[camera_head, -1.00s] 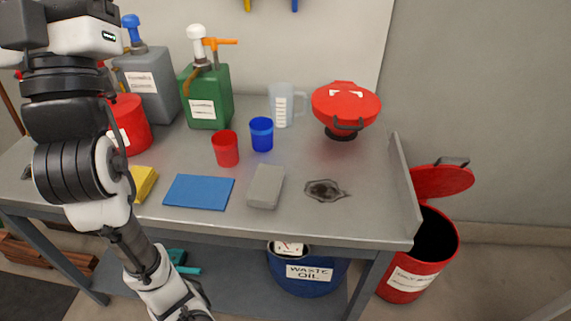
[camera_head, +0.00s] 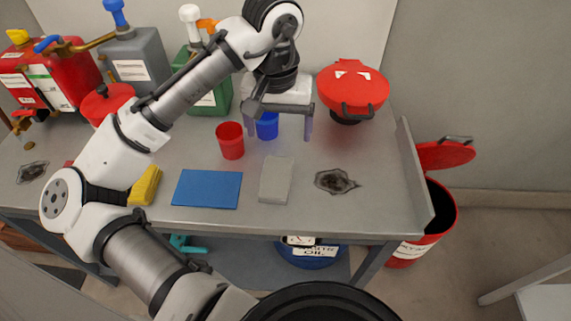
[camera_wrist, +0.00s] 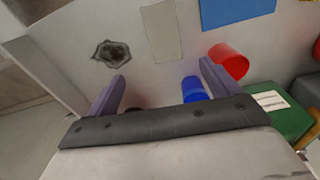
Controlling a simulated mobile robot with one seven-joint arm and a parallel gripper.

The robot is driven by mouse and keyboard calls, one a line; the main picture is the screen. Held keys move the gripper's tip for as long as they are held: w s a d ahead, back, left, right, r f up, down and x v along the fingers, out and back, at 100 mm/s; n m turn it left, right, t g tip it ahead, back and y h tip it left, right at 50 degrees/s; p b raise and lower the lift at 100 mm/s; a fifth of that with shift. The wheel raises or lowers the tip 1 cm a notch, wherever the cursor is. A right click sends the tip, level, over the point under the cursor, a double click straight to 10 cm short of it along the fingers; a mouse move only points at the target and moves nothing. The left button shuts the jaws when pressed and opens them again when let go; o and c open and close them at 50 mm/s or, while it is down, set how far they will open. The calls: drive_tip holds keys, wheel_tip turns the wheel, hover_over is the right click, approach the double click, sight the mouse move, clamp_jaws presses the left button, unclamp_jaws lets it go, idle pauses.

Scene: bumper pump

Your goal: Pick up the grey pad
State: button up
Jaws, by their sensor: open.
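The grey pad (camera_head: 276,180) lies flat on the metal workbench (camera_head: 225,222), between the blue cloth (camera_head: 207,189) and a dark stain. It also shows in the wrist view as a pale grey rectangle (camera_wrist: 160,30) at the top, partly cut off by the frame's edge. My gripper (camera_head: 279,132) is open and points down, over the back part of the bench around the blue cup, behind the pad. In the wrist view its two purple fingers stand wide apart (camera_wrist: 163,76), with nothing held between them. The pad lies beyond the fingertips, apart from them.
The blue cup (camera_head: 267,126) is close to my fingers, and the red cup (camera_head: 230,141) stands just left. The red lidded dish (camera_head: 352,90) stands right of the gripper. The dark stain (camera_head: 335,181) lies right of the pad. The bench's raised edge (camera_head: 414,175) is at the right.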

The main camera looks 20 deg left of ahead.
hover_over(276, 176)
wheel_tip(276, 176, down, 8)
drive_tip(key=shift+w+d+f, duration=0.1)
drive_tip(key=shift+d+f, duration=0.05)
drive_tip(key=shift+f, duration=0.1)
drive_tip(key=shift+f+p, duration=0.6)
drive_tip(key=shift+f, duration=2.2)
drive_tip(key=c, duration=1.1)
drive_tip(key=shift+o, duration=0.2)
drive_tip(key=shift+r, duration=0.15)
wheel_tip(276, 176, up, 20)
drive_tip(key=shift+b, duration=0.35)
